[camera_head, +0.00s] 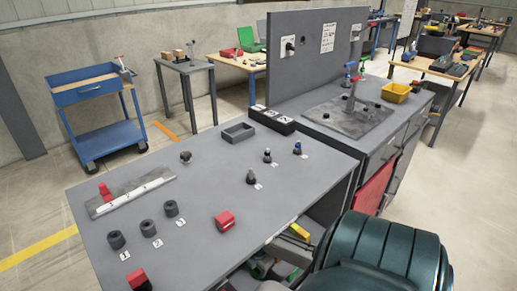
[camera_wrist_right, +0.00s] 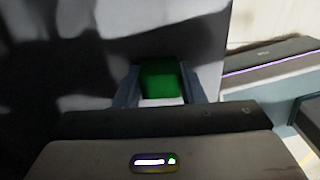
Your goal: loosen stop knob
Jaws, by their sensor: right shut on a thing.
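In the head view, a grey plate with a white scale strip (camera_head: 135,194) lies at the left of the grey bench. A small red stop-like block (camera_head: 105,192) stands upright at its left end; I cannot make out a separate knob on it. A small dark knob-like piece (camera_head: 186,157) stands just beyond the strip's right end. In the right wrist view, the fingers of my right gripper (camera_wrist_right: 160,88) are closed on a green block (camera_wrist_right: 158,78), in front of a grey, shadowed surface. I cannot tell which green thing in the head view this is. My left gripper is not visible.
The bench (camera_head: 215,180) holds several black cylinders (camera_head: 147,228), small pegs (camera_head: 267,155), a red block (camera_head: 224,221) and a grey tray (camera_head: 238,132). A grey upright panel (camera_head: 312,65) stands behind. The bench middle is mostly free.

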